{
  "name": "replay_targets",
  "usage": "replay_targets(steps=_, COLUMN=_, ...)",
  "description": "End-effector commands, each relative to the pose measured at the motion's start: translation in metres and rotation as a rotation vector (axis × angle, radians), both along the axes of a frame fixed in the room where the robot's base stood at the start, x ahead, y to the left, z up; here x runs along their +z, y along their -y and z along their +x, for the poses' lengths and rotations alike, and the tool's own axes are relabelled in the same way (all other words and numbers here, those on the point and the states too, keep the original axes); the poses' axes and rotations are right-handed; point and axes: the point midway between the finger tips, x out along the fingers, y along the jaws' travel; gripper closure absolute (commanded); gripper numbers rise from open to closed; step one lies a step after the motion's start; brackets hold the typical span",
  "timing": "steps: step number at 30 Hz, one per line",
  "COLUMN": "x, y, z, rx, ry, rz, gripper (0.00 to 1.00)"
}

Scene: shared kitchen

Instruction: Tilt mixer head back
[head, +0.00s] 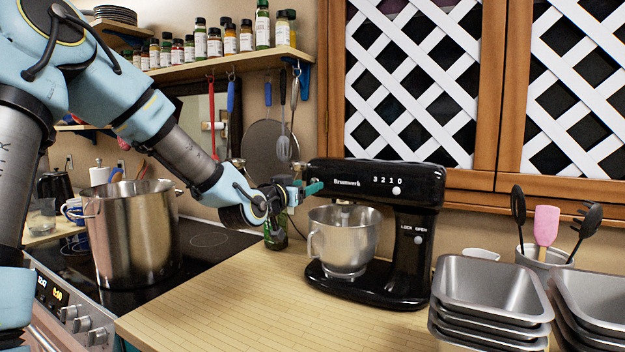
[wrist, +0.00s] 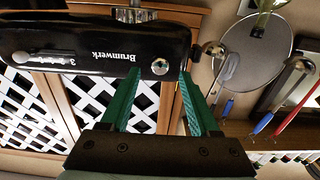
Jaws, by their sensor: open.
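The black stand mixer (head: 415,235) stands on the wooden counter, its head (head: 375,183) level over the steel bowl (head: 343,240). The head carries the name Brunnwerk, and a lock/open marking shows on the column. My gripper (head: 313,187) is at the left, front end of the head, with its green fingers pointing at it. In the wrist view, the open green fingers (wrist: 160,95) reach up to the front end of the black mixer head (wrist: 95,45), near a round silver knob (wrist: 160,66). I cannot tell whether they touch the head.
A large steel pot (head: 130,235) stands on the stove left of the counter. Stacked steel pans (head: 492,290) and a utensil crock (head: 540,258) stand right of the mixer. A green bottle (head: 276,235) is below my gripper. Lattice cabinet doors (head: 410,80) are behind the mixer.

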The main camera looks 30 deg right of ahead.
Motion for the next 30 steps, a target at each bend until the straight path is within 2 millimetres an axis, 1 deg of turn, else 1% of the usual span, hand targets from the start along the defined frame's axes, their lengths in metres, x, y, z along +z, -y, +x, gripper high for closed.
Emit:
replay_targets(steps=1, x=0.002, y=0.008, z=0.004, rx=-0.001, ry=-0.005, rz=-0.002, gripper=0.38)
replay_targets(steps=3, x=0.002, y=0.016, z=0.01, rx=-0.001, ry=-0.004, rz=0.0, gripper=0.38)
replay_targets(steps=7, x=0.001, y=0.027, z=0.016, rx=-0.001, ry=-0.002, rz=0.001, gripper=0.38)
replay_targets(steps=12, x=0.0, y=0.032, z=0.021, rx=0.0, ry=-0.001, rz=0.002, gripper=0.38)
replay_targets(steps=19, x=-0.001, y=0.033, z=0.021, rx=0.0, ry=0.0, rz=0.002, gripper=0.38)
replay_targets(steps=20, x=-0.001, y=0.033, z=0.021, rx=0.0, ry=0.0, rz=0.002, gripper=0.39)
replay_targets(steps=30, x=-0.001, y=0.033, z=0.021, rx=0.0, ry=-0.001, rz=0.002, gripper=0.77)
